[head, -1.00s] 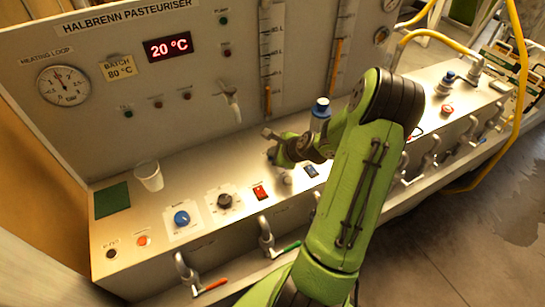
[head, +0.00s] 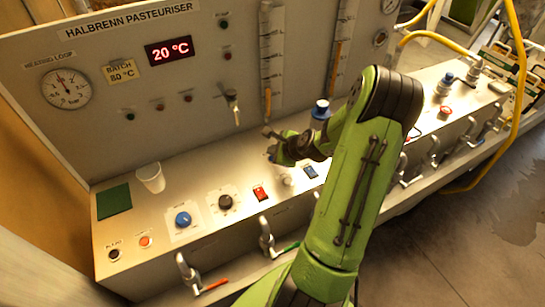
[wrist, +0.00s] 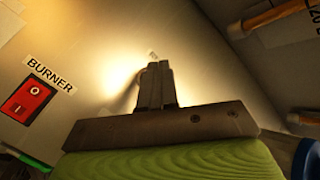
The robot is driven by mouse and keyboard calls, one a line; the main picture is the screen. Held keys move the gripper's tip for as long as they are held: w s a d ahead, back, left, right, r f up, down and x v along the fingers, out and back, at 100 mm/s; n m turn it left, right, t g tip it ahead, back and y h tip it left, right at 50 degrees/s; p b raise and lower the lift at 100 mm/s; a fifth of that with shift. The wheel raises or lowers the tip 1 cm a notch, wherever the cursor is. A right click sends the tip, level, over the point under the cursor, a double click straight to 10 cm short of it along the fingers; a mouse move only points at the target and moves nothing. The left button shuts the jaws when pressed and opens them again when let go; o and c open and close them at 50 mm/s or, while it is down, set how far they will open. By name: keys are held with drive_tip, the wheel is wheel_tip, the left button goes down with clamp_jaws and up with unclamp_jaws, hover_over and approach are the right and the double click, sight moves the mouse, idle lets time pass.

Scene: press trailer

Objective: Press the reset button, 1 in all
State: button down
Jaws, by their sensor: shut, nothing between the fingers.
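My gripper (head: 274,152) is over the sloping control panel of the pasteuriser (head: 190,200), left of my green forearm. In the wrist view its fingers (wrist: 155,70) are together and empty, pointing at the bright panel surface. I cannot tell whether the tips touch it. A red rocker switch (head: 260,193) sits to the left of the fingers; the wrist view shows it labelled BURNER (wrist: 28,102). An orange button (head: 145,242) and a dark button (head: 114,254) are at the panel's left end. I cannot read a reset label on any button.
A white cup (head: 151,177) and a green cloth (head: 113,201) are on the panel's left. A blue knob (head: 183,219), a dark knob (head: 225,202) and a blue rocker (head: 311,171) share the panel. Valves with handles line its front edge. A tap (head: 233,105) projects from the back board.

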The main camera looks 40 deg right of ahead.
drive_tip(key=shift+r+p, duration=2.3)
drive_tip(key=shift+r, duration=0.3)
drive_tip(key=shift+f, duration=0.1)
